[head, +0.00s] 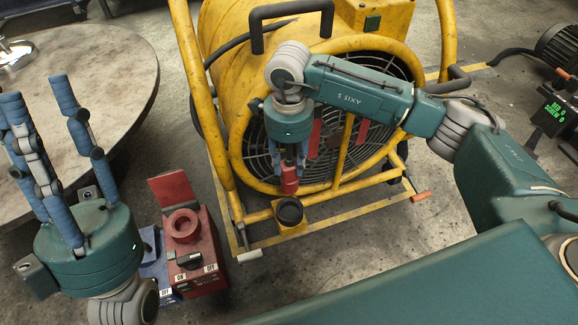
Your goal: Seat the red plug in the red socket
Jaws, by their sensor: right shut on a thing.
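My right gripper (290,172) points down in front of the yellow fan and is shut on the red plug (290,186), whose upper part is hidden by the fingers. The red socket (183,226) stands on the floor to the lower left, its lid raised and its round opening facing up; OFF and ON labels show on its front. The plug is apart from the socket, up and to its right in the picture. My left gripper (36,92) is at the left with its blue fingers pointing up, spread and empty.
A blue box (154,262) stands left of the red socket. A yellow holder with a black round opening (290,211) is below the plug. The big yellow fan (237,60) in a tube frame fills the back. A round grey table (110,75) is at the left.

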